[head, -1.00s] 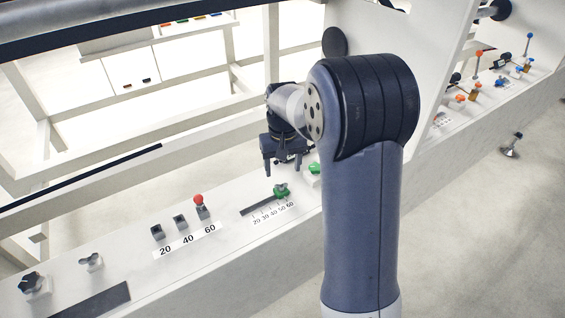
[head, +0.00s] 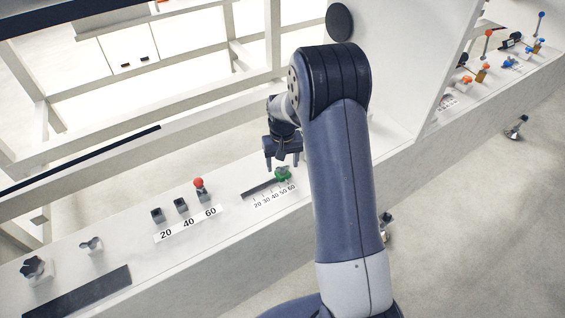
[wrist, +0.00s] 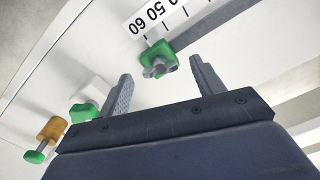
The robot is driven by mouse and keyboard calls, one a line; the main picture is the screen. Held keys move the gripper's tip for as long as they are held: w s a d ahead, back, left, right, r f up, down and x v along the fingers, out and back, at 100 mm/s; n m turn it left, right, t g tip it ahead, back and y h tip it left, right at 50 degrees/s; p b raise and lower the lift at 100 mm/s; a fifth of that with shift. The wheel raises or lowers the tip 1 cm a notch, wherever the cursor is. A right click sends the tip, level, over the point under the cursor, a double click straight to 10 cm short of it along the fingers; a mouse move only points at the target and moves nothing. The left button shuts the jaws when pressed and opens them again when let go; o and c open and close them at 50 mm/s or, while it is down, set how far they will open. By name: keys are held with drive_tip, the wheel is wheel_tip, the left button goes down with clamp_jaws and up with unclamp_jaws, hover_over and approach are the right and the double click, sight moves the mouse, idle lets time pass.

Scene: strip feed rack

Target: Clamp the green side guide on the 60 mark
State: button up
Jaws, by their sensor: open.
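The green side guide (head: 282,174) sits at the 50–60 end of its dark slot (head: 260,189) and printed scale (head: 275,195). In the wrist view the green guide (wrist: 158,60) has a grey clamp knob on top and stands beside the 50 and 60 marks (wrist: 146,20). I cannot tell whether it lines up exactly with 60 or whether the knob is tight. My gripper (head: 282,165) is open and empty just above the guide. In the wrist view the guide shows between the spread fingers of my gripper (wrist: 160,67), apart from both.
A red-topped lever (head: 198,184) stands left of the guide, by larger 20-40-60 marks (head: 188,223). A white upright panel (head: 390,75) rises at right.

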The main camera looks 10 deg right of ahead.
drive_tip(key=shift+f, duration=0.25)
drive_tip(key=c, duration=1)
drive_tip(key=m+b, duration=0.1)
drive_tip(key=m, duration=1.2)
drive_tip(key=shift+m, duration=0.4)
idle(0.3)
